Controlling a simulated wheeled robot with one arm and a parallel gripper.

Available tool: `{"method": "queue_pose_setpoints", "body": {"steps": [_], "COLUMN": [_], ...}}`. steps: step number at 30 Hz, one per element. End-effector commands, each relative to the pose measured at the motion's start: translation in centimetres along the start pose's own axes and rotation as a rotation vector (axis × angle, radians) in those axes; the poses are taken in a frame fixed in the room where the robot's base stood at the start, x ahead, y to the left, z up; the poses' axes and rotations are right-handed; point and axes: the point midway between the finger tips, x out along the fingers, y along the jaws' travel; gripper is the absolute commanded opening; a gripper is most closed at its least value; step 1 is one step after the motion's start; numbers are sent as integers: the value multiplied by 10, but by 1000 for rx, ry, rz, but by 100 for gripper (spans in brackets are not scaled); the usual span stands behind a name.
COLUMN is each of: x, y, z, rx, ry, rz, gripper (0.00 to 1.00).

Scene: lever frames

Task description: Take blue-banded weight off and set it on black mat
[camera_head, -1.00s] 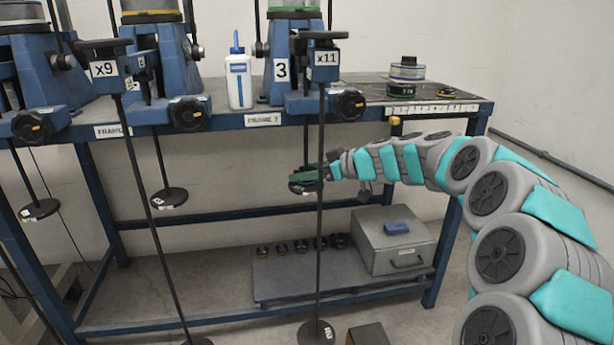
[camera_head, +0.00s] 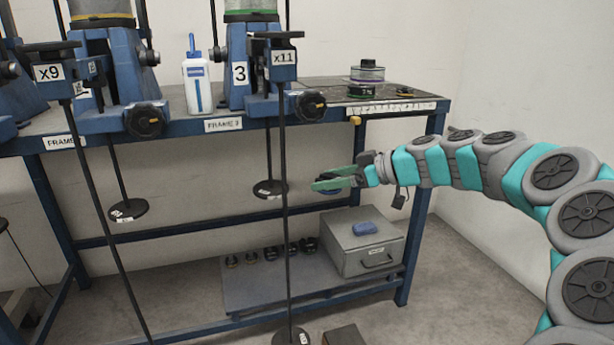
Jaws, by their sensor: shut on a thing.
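My gripper (camera_head: 338,181) is in the middle of the view, below the bench top and right of the frame 3 hanger. It is shut on a dark disc with a blue edge, the blue-banded weight (camera_head: 329,189), which its green fingers partly hide. The weight is clear of the round hanger pan (camera_head: 270,190), which hangs to its left. The black mat (camera_head: 387,93) lies on the right end of the bench top, above and behind my gripper.
The x11 hanger rod (camera_head: 284,150) stands left of my gripper. A grey box (camera_head: 361,243) is below. The bench edge (camera_head: 400,108) lies between gripper and mat.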

Motion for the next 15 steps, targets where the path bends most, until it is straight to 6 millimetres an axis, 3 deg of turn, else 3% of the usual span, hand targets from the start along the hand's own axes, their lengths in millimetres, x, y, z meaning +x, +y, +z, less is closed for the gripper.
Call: {"method": "queue_pose_setpoints", "body": {"steps": [6,15], "x": [-20,-24], "y": [1,0], "z": [6,4], "rx": [-1,-1], "ry": [3,3], "rz": [4,3], "gripper": [2,2]}}
